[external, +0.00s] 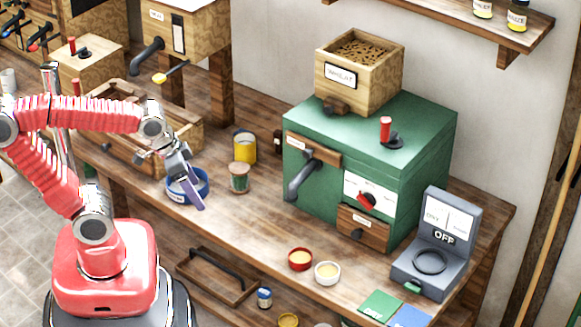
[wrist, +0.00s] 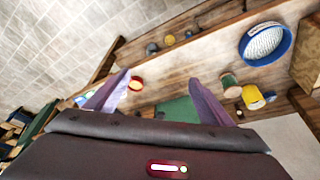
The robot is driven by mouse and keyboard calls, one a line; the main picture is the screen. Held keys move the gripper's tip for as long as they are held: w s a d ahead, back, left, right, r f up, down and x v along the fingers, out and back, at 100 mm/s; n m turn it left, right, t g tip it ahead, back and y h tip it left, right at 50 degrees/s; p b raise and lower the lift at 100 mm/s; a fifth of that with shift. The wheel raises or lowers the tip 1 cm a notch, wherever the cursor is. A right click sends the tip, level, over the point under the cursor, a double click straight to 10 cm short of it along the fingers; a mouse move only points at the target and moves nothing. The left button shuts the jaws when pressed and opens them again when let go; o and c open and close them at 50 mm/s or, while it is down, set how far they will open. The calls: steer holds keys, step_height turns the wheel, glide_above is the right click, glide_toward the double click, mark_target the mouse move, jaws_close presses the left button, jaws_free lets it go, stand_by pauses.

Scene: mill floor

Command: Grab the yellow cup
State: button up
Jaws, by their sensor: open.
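The yellow cup (external: 244,148) stands upright on the workbench, left of the green machine and behind a small jar. It also shows in the wrist view (wrist: 253,98), at the right and outside the right finger. My gripper (external: 190,196) is open and empty, in front of and to the left of the cup. In the external view its fingers overlap the blue bowl; I cannot tell whether they touch it. In the wrist view my gripper's two purple fingers (wrist: 160,80) are spread wide with nothing held between them.
The small jar (external: 239,179) stands close in front of the cup. The blue bowl (external: 203,186) is to the left. The green machine (external: 330,180) blocks the right side. A wooden crate (external: 185,140) is behind left. Red (external: 300,260) and white (external: 327,273) bowls stand near the front edge.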

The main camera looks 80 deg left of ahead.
steer(key=w+a+f+n+g, duration=0.2)
steer(key=w+a, duration=0.5)
steer(key=a, duration=0.3)
steer(key=m+g, duration=0.2)
steer(key=m, duration=0.4)
glide_toward(247, 140)
steer(key=d+r, duration=0.1)
steer(key=d, duration=0.2)
steer(key=shift+r+m+h, duration=0.15)
steer(key=shift+m+h, duration=0.15)
steer(key=shift+m, duration=0.5)
step_height(247, 140, down, 9)
steer(key=shift+r, duration=0.2)
